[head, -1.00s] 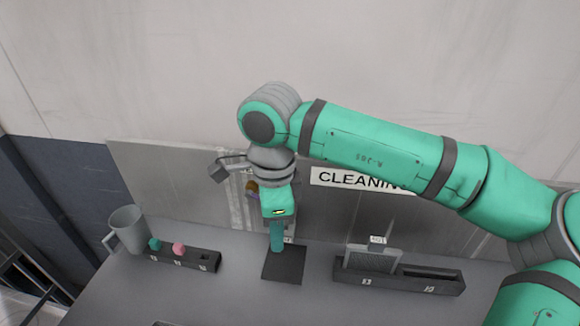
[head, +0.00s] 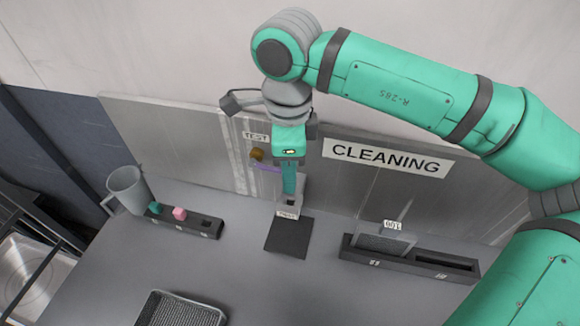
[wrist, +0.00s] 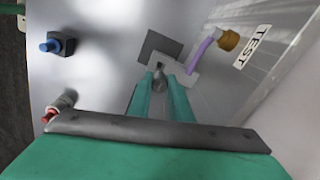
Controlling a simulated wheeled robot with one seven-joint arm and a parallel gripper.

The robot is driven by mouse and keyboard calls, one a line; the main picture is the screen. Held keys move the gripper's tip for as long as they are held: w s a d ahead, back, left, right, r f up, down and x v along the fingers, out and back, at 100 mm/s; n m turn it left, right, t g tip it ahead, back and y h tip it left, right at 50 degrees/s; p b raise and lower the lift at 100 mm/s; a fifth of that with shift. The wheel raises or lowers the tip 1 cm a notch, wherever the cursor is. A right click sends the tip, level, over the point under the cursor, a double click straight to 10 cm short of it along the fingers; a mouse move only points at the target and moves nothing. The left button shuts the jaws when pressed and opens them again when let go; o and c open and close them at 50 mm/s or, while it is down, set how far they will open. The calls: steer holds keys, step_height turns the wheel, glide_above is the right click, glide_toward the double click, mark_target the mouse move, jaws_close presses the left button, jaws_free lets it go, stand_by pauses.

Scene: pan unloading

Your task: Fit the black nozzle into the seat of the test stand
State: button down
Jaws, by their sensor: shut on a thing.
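My gripper (head: 290,180) points down in front of the wall at the back of the table. In the wrist view its two green fingers (wrist: 160,88) are shut on the black nozzle (wrist: 160,72), a small dark piece whose tip shows between them. In the head view the fingers mostly hide the nozzle. The pale grey test stand (head: 289,209) is right below and behind the fingers. It also shows in the wrist view (wrist: 183,70), just beyond the fingertips. Its seat is hidden, and I cannot tell whether the nozzle touches it.
A dark square mat (head: 288,238) lies before the stand. A black rack (head: 185,222) with teal and pink pieces and a mug (head: 127,189) are left. A long black holder (head: 410,258) is right. A mesh tray (head: 182,308) is in front. A brass fitting (wrist: 228,40) with purple tube is close by.

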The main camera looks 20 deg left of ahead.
steer(key=shift+f, duration=1.4)
steer(key=shift+s+a+f, duration=0.1)
stand_by(0.3)
steer(key=shift+f, duration=1.1)
stand_by(0.7)
steer(key=shift+f, duration=0.35)
stand_by(0.4)
steer(key=c, duration=1.5)
jaws_free()
steer(key=shift+c, duration=0.2)
